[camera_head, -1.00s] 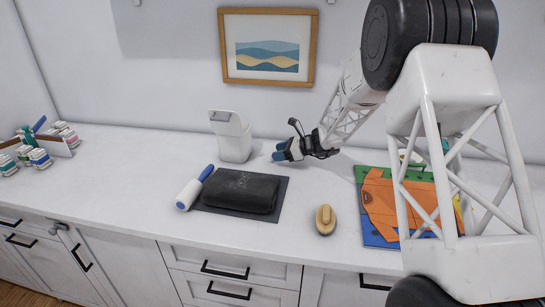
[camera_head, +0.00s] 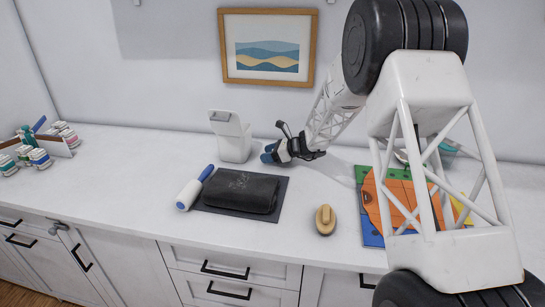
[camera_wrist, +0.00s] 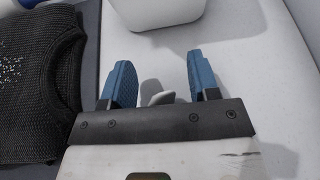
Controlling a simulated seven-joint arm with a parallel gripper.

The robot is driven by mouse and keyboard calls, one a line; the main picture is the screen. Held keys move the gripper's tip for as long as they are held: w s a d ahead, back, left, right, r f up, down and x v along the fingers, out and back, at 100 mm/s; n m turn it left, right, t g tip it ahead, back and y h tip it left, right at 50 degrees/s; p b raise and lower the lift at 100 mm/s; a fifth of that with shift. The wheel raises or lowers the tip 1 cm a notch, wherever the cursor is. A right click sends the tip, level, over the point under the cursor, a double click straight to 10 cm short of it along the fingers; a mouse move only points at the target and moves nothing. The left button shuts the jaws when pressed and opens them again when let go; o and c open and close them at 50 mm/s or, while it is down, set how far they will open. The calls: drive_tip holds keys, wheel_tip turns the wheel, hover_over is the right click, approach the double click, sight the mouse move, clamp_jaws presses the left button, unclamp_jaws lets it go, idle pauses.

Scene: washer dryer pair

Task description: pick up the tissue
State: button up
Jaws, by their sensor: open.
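My gripper (camera_head: 267,153) is open, with blue fingertips, low over the counter just right of the white bin. In the wrist view my gripper (camera_wrist: 159,60) points toward the bin's base, its two fingers well apart. A small pale thing (camera_wrist: 162,98) shows between the fingers, close to the palm, with a shadow beside it. It may be the tissue, but its lower part is hidden by the gripper body, and I cannot tell whether it touches anything. In the head view I cannot make out the tissue.
The white bin (camera_head: 232,145) has its lid raised. Left of my gripper, a dark folded garment (camera_head: 240,190) lies on a dark mat (camera_head: 283,190), beside a lint roller (camera_head: 190,194). A wooden brush (camera_head: 325,219) lies in front. An orange garment (camera_head: 372,205) is right. Bare white counter surrounds my gripper.

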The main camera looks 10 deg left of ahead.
drive_tip(key=c, duration=1)
drive_tip(key=shift+r, duration=0.1)
wheel_tip(320, 180, up, 10)
idle(0.4)
idle(0.4)
